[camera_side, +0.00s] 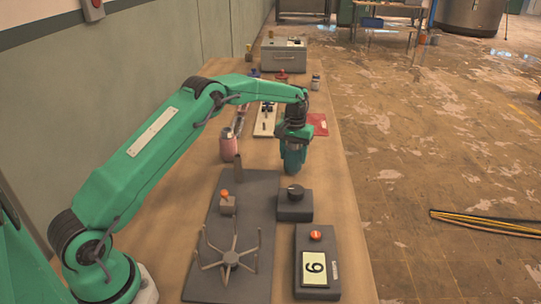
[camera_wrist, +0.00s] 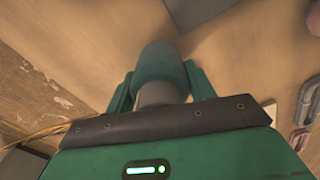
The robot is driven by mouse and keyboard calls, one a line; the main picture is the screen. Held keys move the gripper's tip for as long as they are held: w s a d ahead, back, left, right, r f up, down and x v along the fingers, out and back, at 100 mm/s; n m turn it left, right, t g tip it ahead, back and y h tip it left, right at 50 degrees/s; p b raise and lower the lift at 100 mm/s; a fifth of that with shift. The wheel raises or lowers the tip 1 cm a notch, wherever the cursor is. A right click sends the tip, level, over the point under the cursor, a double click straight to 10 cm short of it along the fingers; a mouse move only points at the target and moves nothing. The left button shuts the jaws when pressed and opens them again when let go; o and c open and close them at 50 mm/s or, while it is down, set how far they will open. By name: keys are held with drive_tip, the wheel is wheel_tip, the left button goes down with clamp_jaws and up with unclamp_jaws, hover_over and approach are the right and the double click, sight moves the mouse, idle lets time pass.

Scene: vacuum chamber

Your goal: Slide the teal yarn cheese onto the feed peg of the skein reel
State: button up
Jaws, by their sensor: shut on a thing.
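My gripper (camera_side: 293,142) is shut on the teal yarn cheese (camera_wrist: 163,68), a teal cylinder with a grey end, which lies between the two green fingers in the wrist view. In the side view, the gripper points down over the right part of the table, behind the black-knobbed box, with the teal shape low between its fingers. The skein reel (camera_side: 231,258), a hub with several thin arms, sits on a dark base plate (camera_side: 203,285) in front. A brownish upright post (camera_side: 237,168), possibly the feed peg, stands at the plate's back edge, left of the gripper.
A lever with an orange tip (camera_side: 227,203) is on the plate.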

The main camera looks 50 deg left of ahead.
drive_tip(key=shift+r, duration=0.15)
drive_tip(key=shift+r, duration=1.3)
drive_tip(key=s+d+r, duration=0.4)
drive_tip(key=d+r, duration=0.4)
drive_tip(key=d, duration=0.2)
drive_tip(key=shift+s+d, duration=0.15)
drive_tip(key=shift+d, duration=0.25)
drive_tip(key=shift+r, duration=0.1)
drive_tip(key=s+a+r+n, duration=0.2)
drive_tip(key=s+a+r, duration=0.1)
drive_tip(key=s+a, duration=0.3)
drive_tip(key=s+a+r+n, duration=0.3)
drive_tip(key=s+a, duration=0.4)
drive_tip(key=a, duration=0.4)
drive_tip(key=shift+r+n, duration=0.2)
drive_tip(key=shift+n, duration=0.1)
drive_tip(key=shift+a+f, duration=0.1)
